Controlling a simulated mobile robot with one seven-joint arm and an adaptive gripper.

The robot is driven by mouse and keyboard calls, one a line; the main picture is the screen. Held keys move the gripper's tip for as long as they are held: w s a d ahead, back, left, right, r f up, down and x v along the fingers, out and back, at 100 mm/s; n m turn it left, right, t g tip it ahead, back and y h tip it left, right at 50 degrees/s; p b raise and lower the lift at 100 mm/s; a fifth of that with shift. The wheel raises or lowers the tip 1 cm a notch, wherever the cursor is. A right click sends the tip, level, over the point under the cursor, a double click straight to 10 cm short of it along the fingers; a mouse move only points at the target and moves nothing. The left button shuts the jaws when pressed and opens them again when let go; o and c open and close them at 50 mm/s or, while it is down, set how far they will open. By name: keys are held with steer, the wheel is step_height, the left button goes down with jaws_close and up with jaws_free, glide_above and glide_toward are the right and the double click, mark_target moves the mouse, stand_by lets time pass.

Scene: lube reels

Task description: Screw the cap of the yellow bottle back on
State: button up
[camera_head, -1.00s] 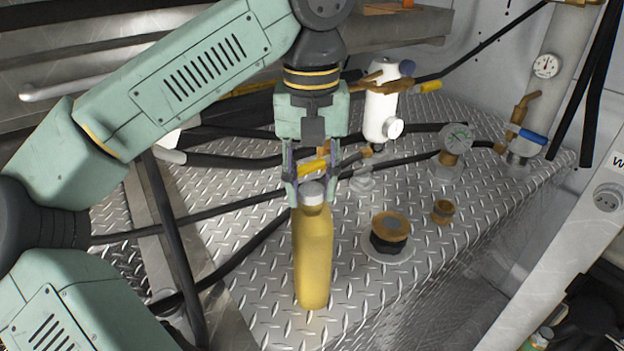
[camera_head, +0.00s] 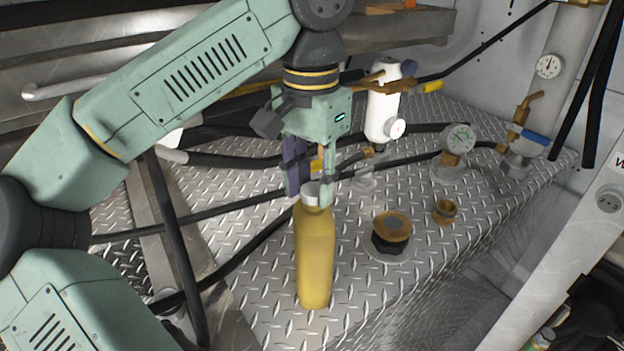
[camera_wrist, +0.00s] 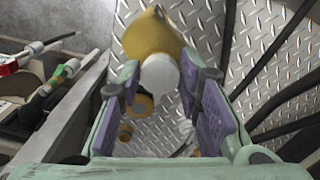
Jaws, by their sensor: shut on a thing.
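The yellow bottle (camera_head: 314,255) stands upright on the diamond-plate surface in the head view, and its upper part shows in the wrist view (camera_wrist: 150,38). Its white cap (camera_head: 312,196) sits at the top of the neck; in the wrist view the cap (camera_wrist: 160,75) lies between the fingers. My gripper (camera_head: 312,190) points down over the bottle and is shut on the cap. The purple finger pads (camera_wrist: 213,118) flank the cap. The threads under the cap are hidden, so I cannot tell how tight it sits.
A brass-topped black fitting (camera_head: 391,230) and a small brass fitting (camera_head: 445,211) stand right of the bottle. Behind are a white filter cylinder (camera_head: 381,112), a pressure gauge (camera_head: 459,138) and black hoses (camera_head: 230,205). The plate in front of the fittings is clear.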

mark_target(311, 191)
steer(key=o, duration=0.8)
steer(key=shift+o, duration=0.5)
steer(key=shift+o, duration=1.2)
steer(key=shift+r, duration=2.5)
